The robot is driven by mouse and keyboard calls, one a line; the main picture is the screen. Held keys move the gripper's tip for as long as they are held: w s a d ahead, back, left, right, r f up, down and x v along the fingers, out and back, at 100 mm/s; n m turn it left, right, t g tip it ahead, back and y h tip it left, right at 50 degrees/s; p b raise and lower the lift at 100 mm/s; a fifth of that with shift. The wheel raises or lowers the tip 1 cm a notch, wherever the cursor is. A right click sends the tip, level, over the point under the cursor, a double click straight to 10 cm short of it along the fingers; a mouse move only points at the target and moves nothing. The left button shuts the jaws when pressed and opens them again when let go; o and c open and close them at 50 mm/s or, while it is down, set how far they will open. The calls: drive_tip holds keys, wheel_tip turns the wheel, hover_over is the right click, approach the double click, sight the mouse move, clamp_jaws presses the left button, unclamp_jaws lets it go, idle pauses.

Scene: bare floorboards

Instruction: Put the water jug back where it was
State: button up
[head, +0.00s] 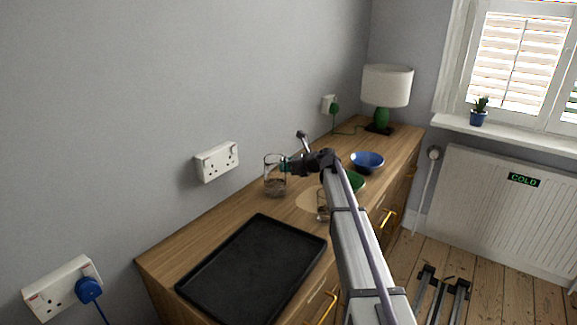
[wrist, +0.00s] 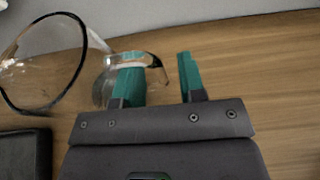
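The clear glass water jug (head: 275,177) stands on the wooden cabinet top near the wall. In the wrist view its wide round rim (wrist: 42,65) is at the left. A curved glass piece, which looks like its handle, loops behind my left finger and into the finger gap. My gripper (head: 287,166) is at the jug's right side, and its teal fingers (wrist: 160,82) are open. The right finger is clear of the glass. I cannot tell whether the left one touches it. A second glass vessel (head: 322,207) stands near a pale round mat (head: 307,199), partly hidden by my arm.
A black tray (head: 250,270) lies at the cabinet's near end. A green dish (head: 355,181), a blue bowl (head: 367,162) and a lamp (head: 387,87) stand farther back. Sockets (head: 217,161) are on the wall behind. Some bare wood lies right of the fingers.

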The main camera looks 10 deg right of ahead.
drive_tip(key=shift+r, duration=0.1)
drive_tip(key=shift+s+d+r+p, duration=0.1)
drive_tip(key=shift+s+r+p, duration=0.05)
drive_tip(key=shift+r+p, duration=0.15)
drive_tip(key=p+v, duration=0.4)
drive_tip(key=v, duration=0.7)
drive_tip(key=shift+s+d, duration=0.15)
drive_tip(key=shift+s, duration=0.1)
drive_tip(key=shift+f, duration=0.15)
